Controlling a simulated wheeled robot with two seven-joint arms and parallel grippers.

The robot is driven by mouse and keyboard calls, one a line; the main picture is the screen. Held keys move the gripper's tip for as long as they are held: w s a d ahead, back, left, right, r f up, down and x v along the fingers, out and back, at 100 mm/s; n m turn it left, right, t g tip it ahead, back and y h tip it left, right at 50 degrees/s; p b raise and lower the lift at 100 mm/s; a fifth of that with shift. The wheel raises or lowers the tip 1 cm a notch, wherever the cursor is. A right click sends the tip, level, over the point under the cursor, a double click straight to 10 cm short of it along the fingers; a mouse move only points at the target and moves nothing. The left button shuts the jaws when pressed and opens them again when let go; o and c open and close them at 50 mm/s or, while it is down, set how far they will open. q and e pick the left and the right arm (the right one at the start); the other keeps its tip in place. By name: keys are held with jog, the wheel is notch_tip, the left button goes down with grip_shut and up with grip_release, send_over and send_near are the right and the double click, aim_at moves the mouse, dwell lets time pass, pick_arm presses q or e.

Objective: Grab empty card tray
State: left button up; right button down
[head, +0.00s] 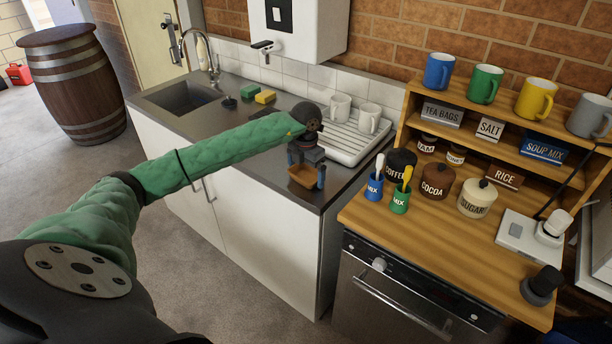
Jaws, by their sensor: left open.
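A small brown tray (303,178), which looks like the empty card tray, is at the front edge of the grey sink counter. I see nothing in it. My left gripper (306,170) reaches over the counter from the left and points down at the tray. Its blue-tipped fingers are open, one on each side of the tray in the picture. I cannot tell whether they touch it. The gripper body hides the area just behind the tray. My right gripper is not in view.
A white drainer (345,145) with white mugs (369,118) is behind the gripper. Blue (374,189) and green (400,200) MIX cups stand on the wooden worktop (430,235) to the right. The sink (182,97) is at the left, beside sponges (265,96).

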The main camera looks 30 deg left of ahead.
pick_arm(q)
jog(key=shift+f, duration=0.1)
jog(key=c, duration=0.7)
jog(key=shift+r, duration=0.2)
